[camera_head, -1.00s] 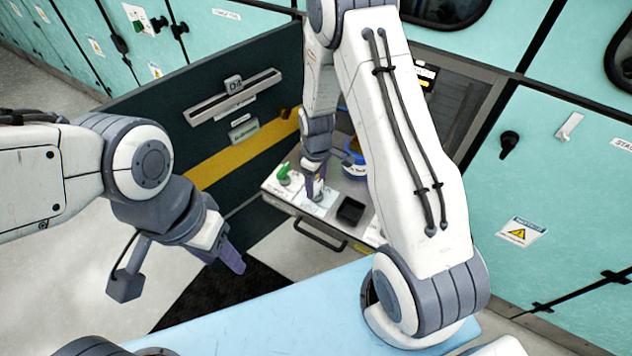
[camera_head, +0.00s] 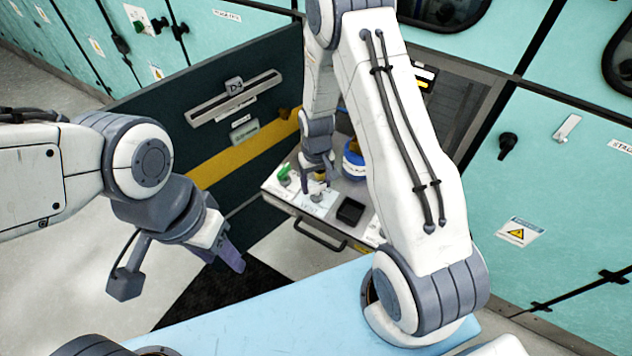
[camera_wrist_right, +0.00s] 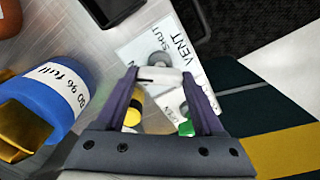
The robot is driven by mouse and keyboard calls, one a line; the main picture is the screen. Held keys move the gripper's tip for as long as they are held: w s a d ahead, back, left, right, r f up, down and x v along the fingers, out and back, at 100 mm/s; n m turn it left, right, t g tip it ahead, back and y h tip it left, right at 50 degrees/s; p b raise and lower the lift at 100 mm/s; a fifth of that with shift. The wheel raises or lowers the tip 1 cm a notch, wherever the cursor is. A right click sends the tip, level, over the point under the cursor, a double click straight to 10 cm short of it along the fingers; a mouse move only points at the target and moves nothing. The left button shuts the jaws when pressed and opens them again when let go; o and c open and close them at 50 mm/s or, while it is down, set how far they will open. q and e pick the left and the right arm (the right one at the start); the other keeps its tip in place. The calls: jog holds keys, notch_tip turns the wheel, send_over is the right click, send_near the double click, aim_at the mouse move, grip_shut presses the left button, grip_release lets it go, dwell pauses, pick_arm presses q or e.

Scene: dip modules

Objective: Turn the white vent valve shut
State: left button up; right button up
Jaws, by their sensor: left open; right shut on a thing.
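The white vent valve handle (camera_wrist_right: 157,74) is a short bar in the right wrist view, above a round grey base on a plate (camera_wrist_right: 136,49) labelled VENT. My right gripper (camera_wrist_right: 162,82) is shut on this handle, one finger at each end. In the head view my right gripper (camera_head: 318,178) reaches down to the valve on the drawer-like shelf, and its fingers partly hide the valve. My left gripper (camera_head: 232,258) is open and empty, well to the left of the shelf.
A green knob (camera_head: 284,174) sits left of the vent valve. A blue container (camera_head: 354,160) stands behind it to the right, with a black square tray (camera_head: 350,211) in front. The dark open door (camera_head: 240,90) stands at the left. A light blue surface (camera_head: 300,315) is nearest me.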

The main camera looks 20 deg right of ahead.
aim_at(317, 185)
jog(key=m, duration=0.5)
jog(key=shift+m, duration=0.3)
jog(key=m, duration=0.4)
jog(key=shift+m+p, duration=0.4)
jog(key=o, duration=1.4)
notch_tip(317, 185, up, 10)
jog(key=shift+r, duration=0.25)
